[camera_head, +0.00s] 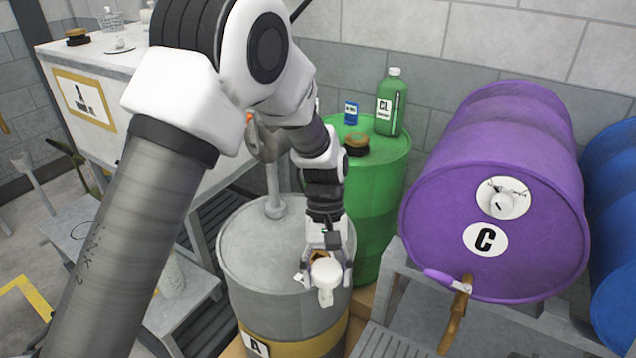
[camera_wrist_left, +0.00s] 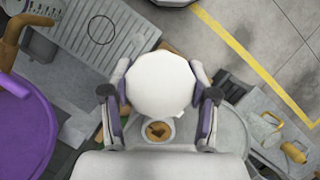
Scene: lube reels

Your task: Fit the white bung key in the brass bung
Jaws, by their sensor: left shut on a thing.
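The white bung key (camera_head: 326,273) has a round white head and is gripped by my left gripper (camera_head: 323,280) over the front of the grey drum (camera_head: 250,235) labelled A. In the left wrist view the key's head (camera_wrist_left: 160,84) fills the space between the two fingers of the left gripper (camera_wrist_left: 160,100). The brass bung (camera_wrist_left: 158,131) shows there just below the key's head in the picture, inside a pale ring. In the head view it is mostly hidden behind the gripper and key. I cannot tell whether key and bung touch. My right gripper is not in view.
A green drum (camera_head: 372,200) with a green bottle (camera_head: 391,103) and blue can on top stands behind. A purple drum (camera_head: 480,200) marked C lies on a rack at the right, its brass tap (camera_head: 459,305) jutting forward. A white cabinet (camera_head: 85,75) stands at the left.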

